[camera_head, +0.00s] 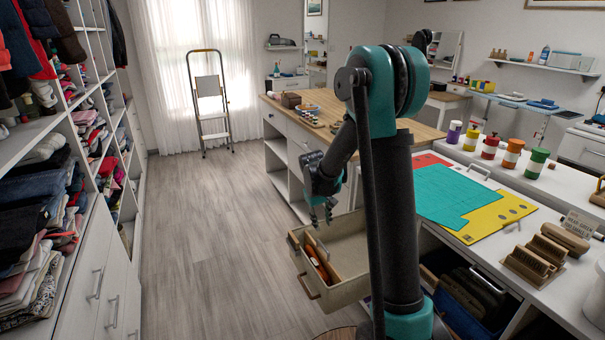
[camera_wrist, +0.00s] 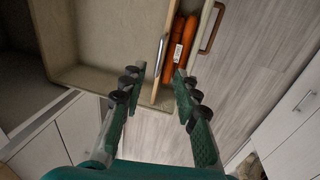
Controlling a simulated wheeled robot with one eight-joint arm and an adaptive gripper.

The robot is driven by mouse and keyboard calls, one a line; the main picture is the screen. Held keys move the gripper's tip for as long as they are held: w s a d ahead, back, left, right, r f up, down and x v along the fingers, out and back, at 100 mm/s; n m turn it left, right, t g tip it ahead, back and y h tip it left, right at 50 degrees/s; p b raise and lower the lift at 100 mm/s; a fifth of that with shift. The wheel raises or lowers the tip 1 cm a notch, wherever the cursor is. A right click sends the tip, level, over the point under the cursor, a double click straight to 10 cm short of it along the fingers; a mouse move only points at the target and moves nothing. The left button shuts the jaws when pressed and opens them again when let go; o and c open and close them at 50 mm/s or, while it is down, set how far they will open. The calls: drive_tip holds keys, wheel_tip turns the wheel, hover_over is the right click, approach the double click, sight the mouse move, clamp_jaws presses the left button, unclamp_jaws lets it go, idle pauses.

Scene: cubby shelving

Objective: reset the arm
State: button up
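My gripper (camera_head: 321,215) hangs at the end of my bent teal and black arm, above an open drawer in the head view. In the wrist view my gripper (camera_wrist: 158,78) has its two dark green fingers spread apart, with nothing held between them. The pulled-out beige drawer (camera_head: 352,292) lies below the fingers. It also fills the top of the wrist view (camera_wrist: 100,80). Orange items (camera_wrist: 179,45) lie in its narrow front section, behind the panel with the brown handle (camera_wrist: 212,28); they also show in the head view (camera_head: 318,264).
A wood-topped island (camera_head: 330,103) stands behind my arm. A white counter at right carries coloured mats (camera_head: 440,195), several paint-like jars (camera_head: 490,146) and a wooden rack (camera_head: 535,260). Clothes shelves (camera_head: 60,150) line the left. The floor (camera_head: 215,220) between is clear.

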drive_tip(key=s+d+r+m+t+y, duration=0.1)
drive_tip(key=s+d+m, duration=0.1)
drive_tip(key=s, duration=1.1)
drive_tip(key=s+d+r+m+t+y, duration=0.1)
drive_tip(key=s+d, duration=0.4)
drive_tip(key=s, duration=0.9)
drive_tip(key=shift+r+m+t, duration=0.6)
drive_tip(key=shift+w, duration=0.1)
